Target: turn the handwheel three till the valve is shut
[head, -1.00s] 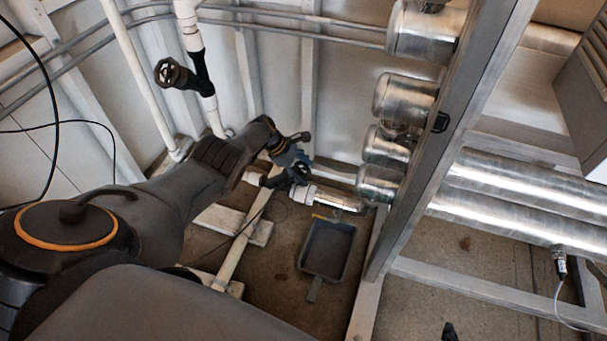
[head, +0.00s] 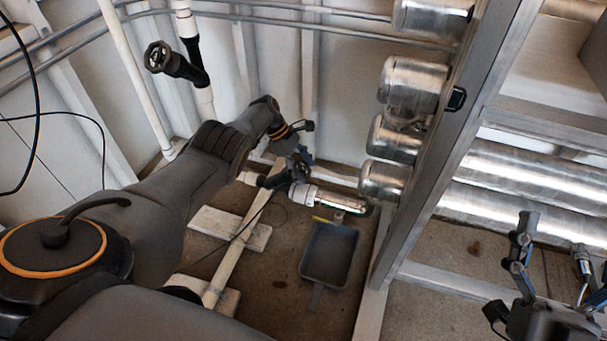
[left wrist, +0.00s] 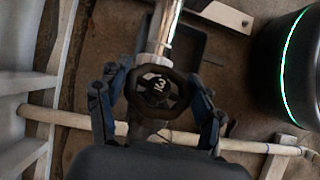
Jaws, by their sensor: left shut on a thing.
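Handwheel three (left wrist: 158,92) is a small dark wheel marked with a white 3, in the middle of the left wrist view. It sits on a valve in a low pipe, and in the head view it shows small and partly hidden (head: 298,172). My left gripper (head: 294,162) is at this wheel, its blue-grey fingers on either side of the rim, shut on it. Whether the valve is open or shut cannot be read. My right gripper (head: 522,240) is at the lower right of the head view, away from the wheel and partly cut off by the frame edge.
Another dark handwheel (head: 158,57) is on the white upright pipe at upper left. A grey dustpan-like tray (head: 329,254) lies on the floor close to the valve. Shiny metal cylinders (head: 412,82) and a steel frame post (head: 440,165) stand to the right.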

